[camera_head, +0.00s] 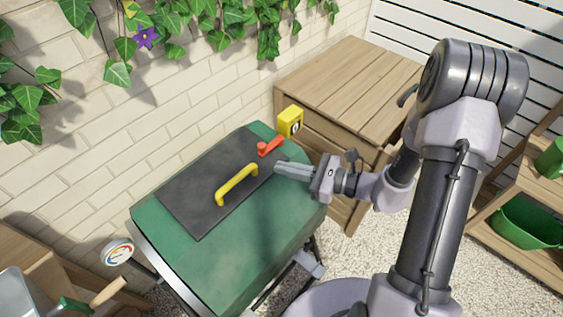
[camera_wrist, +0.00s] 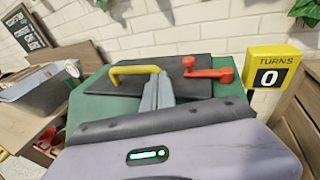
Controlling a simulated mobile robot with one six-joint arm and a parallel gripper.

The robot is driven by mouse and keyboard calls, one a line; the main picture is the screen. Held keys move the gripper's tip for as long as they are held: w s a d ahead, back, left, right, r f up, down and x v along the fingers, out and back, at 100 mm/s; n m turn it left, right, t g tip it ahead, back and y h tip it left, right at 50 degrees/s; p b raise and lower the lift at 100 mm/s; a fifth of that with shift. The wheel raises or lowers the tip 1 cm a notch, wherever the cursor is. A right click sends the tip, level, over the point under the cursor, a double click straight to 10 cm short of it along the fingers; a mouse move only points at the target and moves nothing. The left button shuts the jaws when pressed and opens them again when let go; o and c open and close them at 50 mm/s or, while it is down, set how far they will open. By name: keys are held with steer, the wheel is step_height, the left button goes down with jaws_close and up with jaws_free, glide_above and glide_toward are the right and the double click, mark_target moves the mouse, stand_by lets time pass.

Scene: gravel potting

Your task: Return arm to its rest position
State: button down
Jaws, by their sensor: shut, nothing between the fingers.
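My gripper (camera_head: 278,167) is shut and empty. In the head view it is above the right side of a green drum or box (camera_head: 220,258), apart from the yellow handle as far as I can tell. The box has a dark lid panel (camera_head: 190,198) with a yellow handle (camera_head: 237,185) and a red crank (camera_head: 270,147). In the wrist view the closed fingers (camera_wrist: 158,92) point toward the panel, between the yellow handle (camera_wrist: 135,70) and the red crank (camera_wrist: 208,70).
A wooden cabinet (camera_head: 345,75) is behind. A dial gauge (camera_head: 117,252) is at the box's left. A shelf with a green tub (camera_head: 527,222) is at right. Ivy hangs on the brick wall.

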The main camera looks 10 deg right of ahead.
steer(key=s+d+r+p, duration=0.1)
steer(key=s+d, duration=0.3)
steer(key=s, duration=0.2)
steer(key=s+a+r+n+g+h+b, duration=0.1)
steer(key=s+a+r+n+g+h, duration=0.4)
steer(key=s+r+n+g, duration=0.5)
steer(key=d+r+n+t+h+b, duration=0.1)
steer(key=d+r+n+t+h, duration=0.4)
steer(key=n+t+h, duration=0.2)
steer(key=shift+s+n+t, duration=0.25)
steer(key=shift+n+t, duration=0.35)
steer(key=shift+n, duration=0.4)
